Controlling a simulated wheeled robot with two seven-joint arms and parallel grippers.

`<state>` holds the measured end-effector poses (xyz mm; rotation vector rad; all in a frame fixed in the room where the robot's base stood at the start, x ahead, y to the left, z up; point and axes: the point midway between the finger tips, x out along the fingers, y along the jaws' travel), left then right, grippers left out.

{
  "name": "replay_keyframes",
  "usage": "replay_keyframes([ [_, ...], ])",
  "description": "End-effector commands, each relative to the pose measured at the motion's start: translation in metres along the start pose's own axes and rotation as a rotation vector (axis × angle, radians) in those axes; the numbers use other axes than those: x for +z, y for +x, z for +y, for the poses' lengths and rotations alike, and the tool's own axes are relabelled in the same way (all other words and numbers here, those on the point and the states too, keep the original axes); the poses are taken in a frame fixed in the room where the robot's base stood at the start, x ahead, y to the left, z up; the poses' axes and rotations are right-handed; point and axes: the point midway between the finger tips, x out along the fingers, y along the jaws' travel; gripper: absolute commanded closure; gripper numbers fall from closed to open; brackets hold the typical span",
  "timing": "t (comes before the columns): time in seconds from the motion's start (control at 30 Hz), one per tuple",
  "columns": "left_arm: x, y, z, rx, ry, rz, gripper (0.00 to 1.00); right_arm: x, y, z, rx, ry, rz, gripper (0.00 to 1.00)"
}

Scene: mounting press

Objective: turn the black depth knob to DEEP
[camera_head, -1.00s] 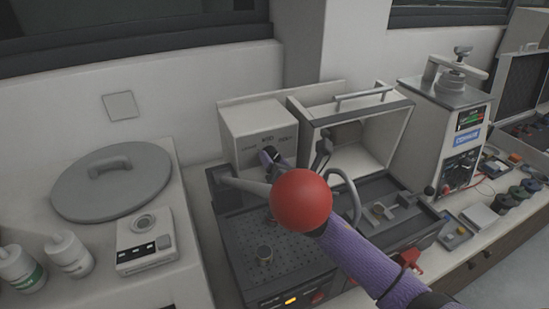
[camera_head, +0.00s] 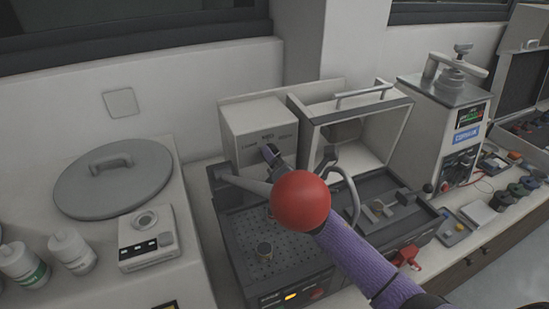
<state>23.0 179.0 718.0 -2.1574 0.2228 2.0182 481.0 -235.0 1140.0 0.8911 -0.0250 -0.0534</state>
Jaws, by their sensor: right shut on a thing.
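The white box (camera_head: 240,134) at the back of the press bench carries small printed labels on its front face, too small to read. My right gripper (camera_head: 268,151) is at that face, just below the labels, and is shut on the black depth knob. The fingers cover the knob, so its pointer and setting cannot be made out. My purple right arm (camera_head: 355,258) reaches up from the lower right. A large red ball (camera_head: 300,200) on a grey lever hides the middle of this arm. My left gripper is not in view.
The grey lever (camera_head: 243,183) and red ball stand close in front of my right arm. A clear-fronted guard with a handle (camera_head: 362,91) is right of the box. A perforated dark plate (camera_head: 240,235) lies below. A round grey lid (camera_head: 112,185) is at left.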

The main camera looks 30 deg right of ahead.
Motion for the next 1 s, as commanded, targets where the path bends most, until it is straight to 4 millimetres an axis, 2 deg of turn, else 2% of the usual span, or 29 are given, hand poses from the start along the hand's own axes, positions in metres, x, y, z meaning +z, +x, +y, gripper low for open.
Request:
replay_keyframes([
  [0.13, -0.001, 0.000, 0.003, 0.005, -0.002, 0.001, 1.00, 0.001, 0.000, 0.000, 0.001, -0.001, -0.002, 1.00],
  [0.17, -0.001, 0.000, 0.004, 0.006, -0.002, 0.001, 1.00, 0.001, 0.000, 0.000, 0.001, -0.001, -0.002, 0.41],
  [0.3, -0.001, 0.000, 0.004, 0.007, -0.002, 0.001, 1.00, 0.001, 0.000, 0.000, 0.000, -0.001, -0.001, 0.11],
  [0.57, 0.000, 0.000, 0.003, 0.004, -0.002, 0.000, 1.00, 0.001, 0.000, 0.000, 0.000, -0.002, -0.001, 0.09],
  [0.63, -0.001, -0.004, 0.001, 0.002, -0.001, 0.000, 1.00, 0.005, 0.000, 0.005, 0.001, -0.002, -0.002, 0.09],
  [0.83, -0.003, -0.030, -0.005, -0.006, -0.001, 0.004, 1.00, 0.038, 0.000, 0.047, 0.006, -0.005, -0.003, 0.09],
  [1.0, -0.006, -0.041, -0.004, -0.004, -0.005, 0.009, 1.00, 0.059, 0.000, 0.072, 0.004, -0.004, -0.003, 0.09],
])
